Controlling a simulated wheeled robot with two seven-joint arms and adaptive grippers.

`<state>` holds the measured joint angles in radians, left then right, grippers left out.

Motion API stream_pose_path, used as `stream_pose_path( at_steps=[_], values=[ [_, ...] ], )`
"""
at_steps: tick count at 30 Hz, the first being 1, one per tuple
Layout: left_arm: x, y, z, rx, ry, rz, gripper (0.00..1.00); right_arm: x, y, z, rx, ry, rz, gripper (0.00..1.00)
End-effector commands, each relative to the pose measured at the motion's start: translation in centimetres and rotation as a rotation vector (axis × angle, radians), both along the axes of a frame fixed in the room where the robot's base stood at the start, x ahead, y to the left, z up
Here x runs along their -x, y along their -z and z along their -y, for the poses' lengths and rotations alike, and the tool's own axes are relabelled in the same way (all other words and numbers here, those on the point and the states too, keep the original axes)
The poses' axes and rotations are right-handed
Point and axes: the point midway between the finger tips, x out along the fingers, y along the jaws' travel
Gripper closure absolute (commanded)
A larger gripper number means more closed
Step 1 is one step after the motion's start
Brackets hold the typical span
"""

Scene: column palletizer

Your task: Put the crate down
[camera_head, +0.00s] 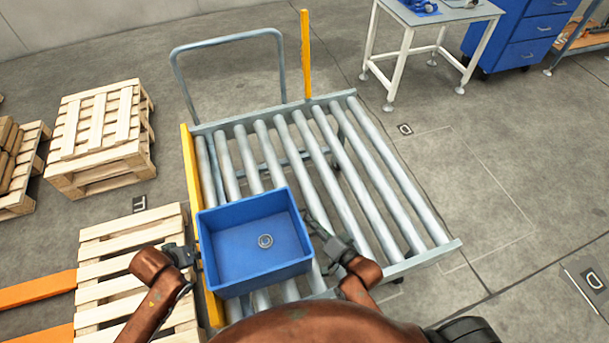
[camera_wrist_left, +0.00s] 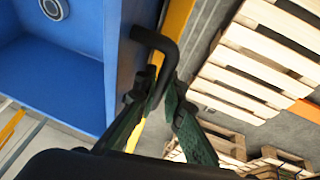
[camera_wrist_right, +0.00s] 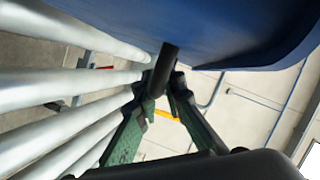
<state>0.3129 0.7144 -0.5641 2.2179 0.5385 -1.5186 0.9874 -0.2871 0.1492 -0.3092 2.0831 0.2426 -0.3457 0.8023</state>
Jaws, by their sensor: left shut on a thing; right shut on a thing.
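The blue crate (camera_head: 240,272) is at the front left of the roller table (camera_head: 352,172), close to its yellow side rail; whether its base touches the rollers I cannot tell. A small round grey part (camera_head: 265,241) lies inside it. My left gripper (camera_head: 196,256) is at the crate's left side, shut on a dark bent handle, which shows in the left wrist view (camera_wrist_left: 160,44). My right gripper (camera_head: 325,238) is at the crate's right side, shut on the other dark handle, seen in the right wrist view (camera_wrist_right: 165,62).
Wooden pallets (camera_head: 100,135) stand at the left, and another pallet (camera_head: 130,222) lies beside the roller table near orange forks (camera_head: 38,290). A yellow post (camera_head: 306,55) and grey hoop (camera_head: 228,38) rise behind the table. Rollers right of the crate are bare.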

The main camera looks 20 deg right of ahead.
Motion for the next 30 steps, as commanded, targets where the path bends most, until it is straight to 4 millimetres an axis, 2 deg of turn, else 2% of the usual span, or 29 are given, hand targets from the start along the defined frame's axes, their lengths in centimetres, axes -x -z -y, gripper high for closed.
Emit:
stream_pose_path(
  at_steps=[17, 30],
  values=[
    [-0.1, 0.0, -0.2, -0.003, -0.003, 0.001, 1.00, -0.1, -0.1, 0.2, 0.001, 0.003, 0.005, 1.00],
    [0.0, 1.9, -0.2, -0.004, -0.002, 0.001, 1.00, -0.1, 1.7, 0.2, 0.001, 0.002, 0.004, 1.00]
  ],
)
